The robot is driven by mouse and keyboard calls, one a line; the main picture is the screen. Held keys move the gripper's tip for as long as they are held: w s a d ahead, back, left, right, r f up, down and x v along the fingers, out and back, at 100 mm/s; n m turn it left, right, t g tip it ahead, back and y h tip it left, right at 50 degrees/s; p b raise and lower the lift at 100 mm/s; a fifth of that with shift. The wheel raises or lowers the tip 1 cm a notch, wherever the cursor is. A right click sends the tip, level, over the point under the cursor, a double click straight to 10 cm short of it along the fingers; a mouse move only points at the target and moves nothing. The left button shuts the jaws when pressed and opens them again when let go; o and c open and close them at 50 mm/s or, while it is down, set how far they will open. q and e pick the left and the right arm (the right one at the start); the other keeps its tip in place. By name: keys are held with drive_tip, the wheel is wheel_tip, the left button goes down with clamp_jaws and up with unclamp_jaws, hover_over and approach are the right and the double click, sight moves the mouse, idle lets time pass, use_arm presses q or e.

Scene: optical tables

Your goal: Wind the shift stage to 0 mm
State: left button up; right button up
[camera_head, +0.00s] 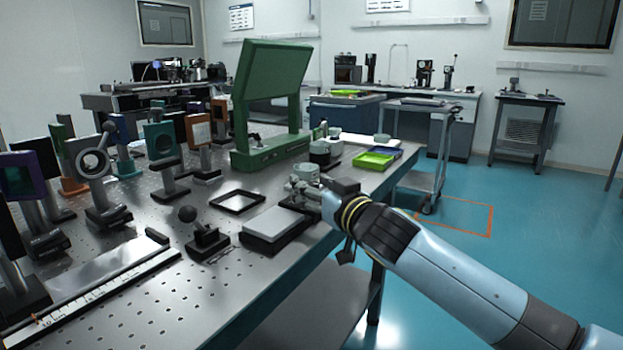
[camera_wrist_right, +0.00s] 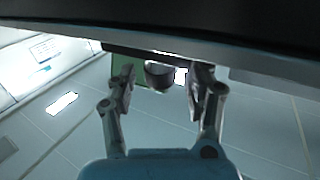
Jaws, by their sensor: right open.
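My right arm comes in from the right in the head view, and its gripper (camera_head: 308,190) is at the table's right edge, small and partly hidden by its own wrist. In the right wrist view the gripper (camera_wrist_right: 160,78) is open, with one finger on each side of a round grey knob (camera_wrist_right: 158,76). The knob sits between the fingertips with gaps on both sides. A dark block (camera_head: 346,187), possibly part of the shift stage, stands just behind the gripper in the head view. I cannot read any stage scale. My left gripper is not in view.
The perforated optical table (camera_head: 150,300) holds several mounted optics on the left. A flat grey block (camera_head: 275,224), a black square frame (camera_head: 238,201) and a ball-topped post (camera_head: 205,236) stand near the gripper. A green panel (camera_head: 272,85) rises behind.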

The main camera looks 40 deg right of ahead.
drive_tip(key=shift+w, duration=0.45)
drive_tip(key=c, duration=1)
clamp_jaws()
drive_tip(key=shift+f, duration=0.1)
